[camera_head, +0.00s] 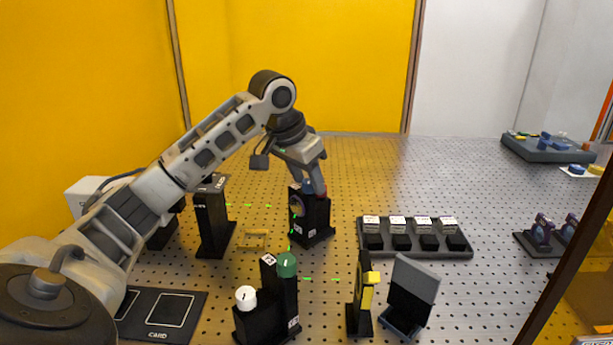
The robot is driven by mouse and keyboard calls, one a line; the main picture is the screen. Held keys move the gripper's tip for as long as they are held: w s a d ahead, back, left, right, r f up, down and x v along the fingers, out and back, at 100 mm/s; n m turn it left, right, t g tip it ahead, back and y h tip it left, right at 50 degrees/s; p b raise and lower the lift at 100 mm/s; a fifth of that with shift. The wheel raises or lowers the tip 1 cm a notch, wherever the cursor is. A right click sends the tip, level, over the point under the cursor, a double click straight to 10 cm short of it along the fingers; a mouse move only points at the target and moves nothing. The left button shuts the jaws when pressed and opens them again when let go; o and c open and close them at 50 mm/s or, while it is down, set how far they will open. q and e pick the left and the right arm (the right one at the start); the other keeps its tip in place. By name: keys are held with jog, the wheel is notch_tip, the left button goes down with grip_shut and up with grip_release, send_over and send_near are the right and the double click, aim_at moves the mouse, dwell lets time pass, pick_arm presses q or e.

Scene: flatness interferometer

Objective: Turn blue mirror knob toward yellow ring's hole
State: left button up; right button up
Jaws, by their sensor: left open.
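The blue mirror knob (308,187) sits on top of a black mirror mount (317,222) in the middle of the table. My left gripper (311,184) reaches down from above, with its open fingers at the knob. The fingers partly cover the knob, and I cannot tell whether they touch it. A yellow part (369,291) on a black post stands at the front, right of centre. It looks like the yellow ring, seen nearly edge-on, so its hole does not show clearly. My right gripper is out of view.
Green beam dashes cross the perforated table (340,165). A tray of blocks (416,252) and a tilted grey panel (415,280) are right.

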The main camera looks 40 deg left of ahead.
pick_arm(q)
jog(key=c, duration=1)
jog(key=shift+n, duration=0.4)
jog(key=n+y, duration=0.1)
jog(key=n, duration=0.2)
jog(key=shift+d+y, duration=0.15)
jog(key=shift+y, duration=0.15)
jog(key=shift+n+g+y, duration=0.3)
jog(key=shift+n+y, duration=0.2)
jog(key=shift+n, duration=1)
jog(key=o, duration=1)
